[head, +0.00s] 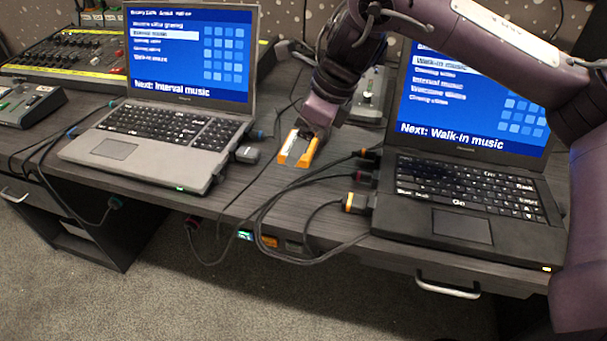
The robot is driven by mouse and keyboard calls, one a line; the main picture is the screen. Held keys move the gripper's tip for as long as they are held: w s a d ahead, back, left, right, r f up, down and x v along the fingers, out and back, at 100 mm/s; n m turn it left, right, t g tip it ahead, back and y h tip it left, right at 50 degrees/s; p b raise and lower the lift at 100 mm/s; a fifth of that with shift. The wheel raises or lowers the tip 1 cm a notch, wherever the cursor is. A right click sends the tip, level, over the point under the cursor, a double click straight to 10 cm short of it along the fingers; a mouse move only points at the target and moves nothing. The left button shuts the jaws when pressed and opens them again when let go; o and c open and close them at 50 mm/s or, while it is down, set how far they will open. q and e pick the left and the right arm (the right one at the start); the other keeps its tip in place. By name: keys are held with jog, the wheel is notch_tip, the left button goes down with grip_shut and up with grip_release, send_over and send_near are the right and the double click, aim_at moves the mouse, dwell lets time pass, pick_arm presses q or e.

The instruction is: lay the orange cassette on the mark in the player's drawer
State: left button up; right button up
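An orange piece with a pale middle, which looks like the orange cassette (307,157), is on or just above the desk between the two laptops. My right gripper (299,147) reaches down from the upper right and its tip is right at this piece. The gripper hides the piece's far end. I cannot tell whether the fingers are closed on it or whether it touches the desk. I cannot make out the player's drawer or its mark. My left gripper is not in view.
A silver laptop (113,149) stands at left and a black laptop (446,226) at right. Cables (266,212) loop over the desk's front edge. A small grey device (369,97) stands behind my gripper. A mixing desk (75,60) is at the back left.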

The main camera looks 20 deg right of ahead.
aim_at(296, 177)
notch_tip(296, 177, down, 2)
jog(key=shift+f, duration=0.1)
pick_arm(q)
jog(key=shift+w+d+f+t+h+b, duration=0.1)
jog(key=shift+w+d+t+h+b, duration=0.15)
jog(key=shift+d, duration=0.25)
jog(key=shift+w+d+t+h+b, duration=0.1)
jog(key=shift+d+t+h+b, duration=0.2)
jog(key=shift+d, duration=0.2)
pick_arm(e)
jog(key=shift+f, duration=2.2)
jog(key=shift+f, duration=0.15)
jog(key=o, duration=1)
